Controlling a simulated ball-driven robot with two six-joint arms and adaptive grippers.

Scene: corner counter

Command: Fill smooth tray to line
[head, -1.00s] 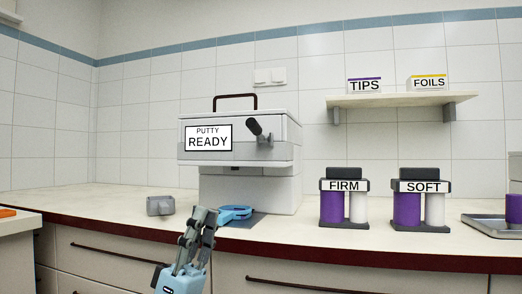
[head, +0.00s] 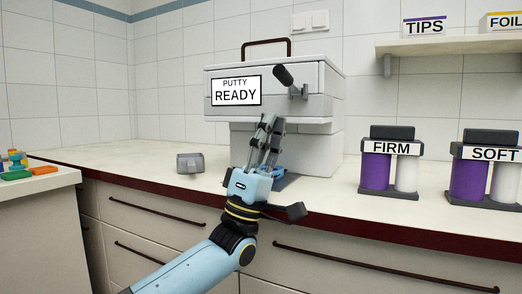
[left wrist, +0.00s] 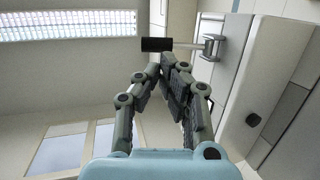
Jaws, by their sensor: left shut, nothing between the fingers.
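The white putty machine (head: 325,145) stands on the counter with a label reading PUTTY READY (head: 236,91). Its black-gripped lever (head: 284,77) sticks out at the front right and also shows in the left wrist view (left wrist: 158,44). My left gripper (head: 272,125) is shut and empty, pointing up in front of the machine, below the lever and apart from it. In the left wrist view my fingertips (left wrist: 162,68) are close together just under the lever's grip. The blue tray under the machine is mostly hidden behind my gripper; a dark mat (head: 287,182) shows there. My right gripper is out of view.
A small grey block-like item (head: 190,163) sits left of the machine. FIRM (head: 391,149) and SOFT (head: 490,153) cartridge pairs stand to the right, below a shelf (head: 425,47) with TIPS and FOILS boxes. Coloured pieces (head: 18,172) lie on the left counter.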

